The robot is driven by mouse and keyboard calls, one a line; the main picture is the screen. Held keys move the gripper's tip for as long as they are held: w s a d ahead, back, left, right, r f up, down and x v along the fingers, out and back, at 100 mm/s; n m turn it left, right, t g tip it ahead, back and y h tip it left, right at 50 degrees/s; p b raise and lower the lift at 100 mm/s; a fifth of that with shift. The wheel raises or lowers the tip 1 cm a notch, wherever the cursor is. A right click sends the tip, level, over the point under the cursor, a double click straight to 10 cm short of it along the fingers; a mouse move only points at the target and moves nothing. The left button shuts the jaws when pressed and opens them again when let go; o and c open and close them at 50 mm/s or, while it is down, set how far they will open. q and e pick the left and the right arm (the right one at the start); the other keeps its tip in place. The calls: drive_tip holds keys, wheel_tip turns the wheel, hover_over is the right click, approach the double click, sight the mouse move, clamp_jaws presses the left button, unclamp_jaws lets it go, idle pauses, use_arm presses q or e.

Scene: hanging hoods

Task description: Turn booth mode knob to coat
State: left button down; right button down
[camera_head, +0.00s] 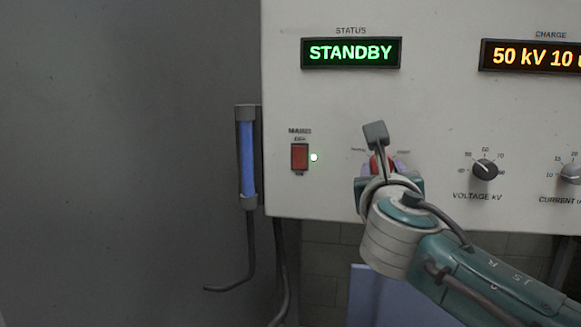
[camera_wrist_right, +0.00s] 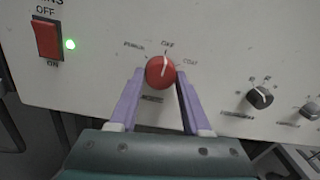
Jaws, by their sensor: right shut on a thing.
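The red mode knob (camera_wrist_right: 160,72) is on the pale control panel, with a white pointer line directed up at the OFF mark. The COAT label (camera_wrist_right: 190,63) is to the right of OFF, and another label (camera_wrist_right: 134,44) is to the left. My right gripper (camera_wrist_right: 161,76) has its purple fingers on both sides of the knob and is shut on it. In the head view, the knob (camera_head: 381,163) is partly hidden behind my right wrist and gripper (camera_head: 384,168). My left gripper is not in view.
A green STANDBY display (camera_head: 351,53) and an amber charge display (camera_head: 535,56) are above. A red mains switch (camera_head: 299,157) with a lit green lamp (camera_head: 313,157) is left of the knob. The voltage knob (camera_head: 485,169) is to the right. A blue tube (camera_head: 247,158) hangs beside the panel.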

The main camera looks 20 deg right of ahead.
drive_tip(key=shift+r+m+y+b, duration=0.1)
drive_tip(key=shift+m+y+b, duration=0.2)
drive_tip(key=shift+m, duration=2.6)
drive_tip(key=shift+m+y+b, duration=0.2)
drive_tip(key=shift+m+b, duration=0.15)
drive_tip(key=shift+m, duration=2.55)
drive_tip(key=shift+c, duration=1.8)
unclamp_jaws()
